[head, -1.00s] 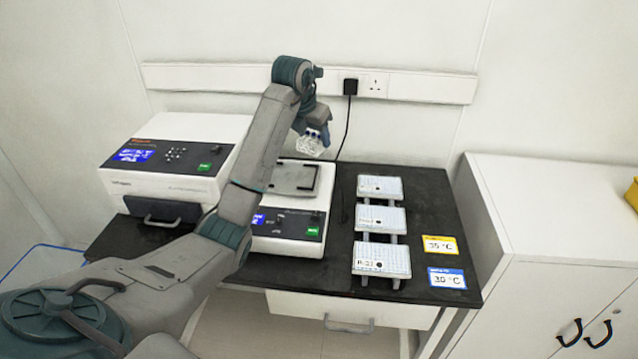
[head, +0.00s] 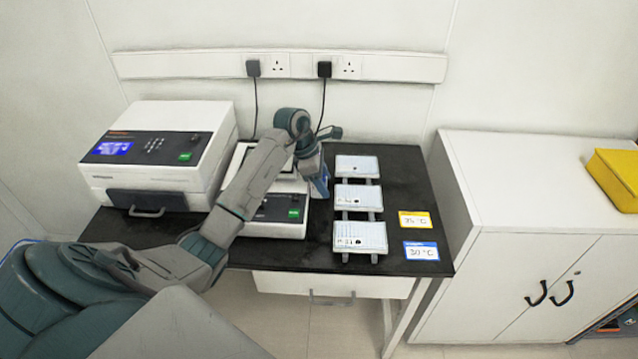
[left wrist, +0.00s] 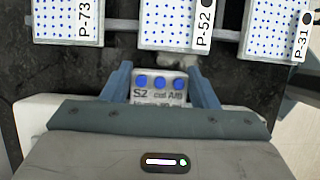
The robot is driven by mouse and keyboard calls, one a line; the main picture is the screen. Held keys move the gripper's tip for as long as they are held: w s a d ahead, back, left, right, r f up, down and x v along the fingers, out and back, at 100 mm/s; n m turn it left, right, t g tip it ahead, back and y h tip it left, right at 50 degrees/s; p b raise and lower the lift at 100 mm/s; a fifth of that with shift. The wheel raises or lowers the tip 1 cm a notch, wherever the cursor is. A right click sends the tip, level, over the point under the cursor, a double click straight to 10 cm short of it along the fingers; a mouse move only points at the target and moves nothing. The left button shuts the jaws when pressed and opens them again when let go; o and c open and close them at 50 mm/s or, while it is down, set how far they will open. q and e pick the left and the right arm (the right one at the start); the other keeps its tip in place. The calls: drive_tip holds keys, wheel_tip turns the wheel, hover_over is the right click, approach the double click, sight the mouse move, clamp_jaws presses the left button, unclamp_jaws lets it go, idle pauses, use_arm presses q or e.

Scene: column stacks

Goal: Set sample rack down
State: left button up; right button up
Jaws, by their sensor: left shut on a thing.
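The sample rack (left wrist: 158,90) is a small pale block with a row of blue round tops and a label starting "S2 cal". It sits between the fingers of my left gripper (left wrist: 157,74), which is shut on it. In the head view my left gripper (head: 320,187) points down over the strip of black bench (head: 400,178) between the right-hand instrument and the column of plates. The rack is mostly hidden there by the gripper. I cannot tell whether it touches the bench. My right gripper is not in view.
White plates P-73 (left wrist: 68,20), P-52 (left wrist: 176,22) and P-31 (left wrist: 275,25) lie on rails close beside the gripper. A white instrument (head: 278,222) stands left of it. Yellow (head: 416,220) and blue (head: 421,251) temperature cards lie right of the plates.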

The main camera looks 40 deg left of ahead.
use_arm(q)
drive_tip(key=shift+f+p, duration=0.3)
drive_tip(key=shift+f, duration=1.6)
drive_tip(key=o, duration=1.1)
drive_tip(key=shift+r, duration=0.1)
